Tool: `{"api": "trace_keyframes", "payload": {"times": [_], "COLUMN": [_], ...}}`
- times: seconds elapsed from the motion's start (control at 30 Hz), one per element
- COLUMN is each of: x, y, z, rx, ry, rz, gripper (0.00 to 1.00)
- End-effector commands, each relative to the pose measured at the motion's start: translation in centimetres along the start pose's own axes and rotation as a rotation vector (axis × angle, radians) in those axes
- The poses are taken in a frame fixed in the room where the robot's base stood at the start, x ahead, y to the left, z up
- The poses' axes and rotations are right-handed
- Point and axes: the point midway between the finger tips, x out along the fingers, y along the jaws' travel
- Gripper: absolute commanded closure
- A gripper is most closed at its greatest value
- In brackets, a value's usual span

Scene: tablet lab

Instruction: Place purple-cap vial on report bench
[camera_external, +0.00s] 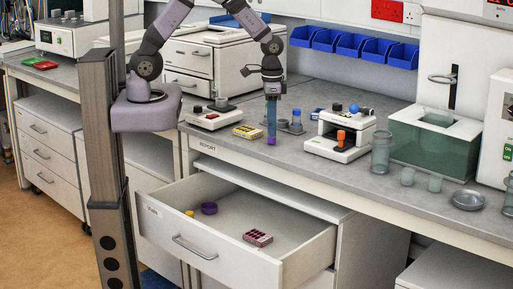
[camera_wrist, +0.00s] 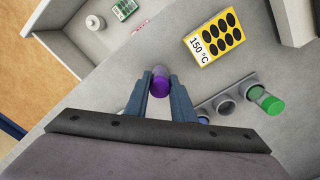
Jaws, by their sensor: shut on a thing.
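The purple-cap vial (camera_external: 271,140) is held by my gripper (camera_external: 271,118), which points straight down over the bench near its front edge. In the external view the purple part shows just below the fingertips; whether it touches the bench I cannot tell. In the wrist view the purple cap (camera_wrist: 161,78) sits between the two blue-grey fingers of my gripper (camera_wrist: 160,92), which hide most of the vial. The report bench (camera_external: 225,150) is a grey worktop with a REPORT label (camera_external: 207,147) on its front edge, left of the vial.
A yellow card marked 150 °C (camera_wrist: 211,37) lies beside the gripper. A grey rack (camera_wrist: 228,104) with a green-capped vial (camera_wrist: 270,103) is close by. A white device with an orange knob (camera_external: 341,138) stands to the right. An open drawer (camera_external: 290,255) juts out below the bench.

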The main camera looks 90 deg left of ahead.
Motion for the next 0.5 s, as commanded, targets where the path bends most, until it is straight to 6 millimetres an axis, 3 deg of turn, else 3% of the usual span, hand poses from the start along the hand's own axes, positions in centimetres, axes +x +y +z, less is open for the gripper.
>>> {"api": "trace_keyframes", "payload": {"times": [0.37,0.4,0.47,0.5], "x": [0.40,0.34,0.31,0.31], "y": [0.00,0.00,0.00,0.00], "z": [0.00,-0.01,-0.01,-0.01], "rx": [0.000,0.000,0.000,0.000], "ry": [0.000,0.001,0.001,0.001], "rz": [0.000,0.000,0.000,0.000], "gripper": [0.99,0.71,0.59,0.59]}}
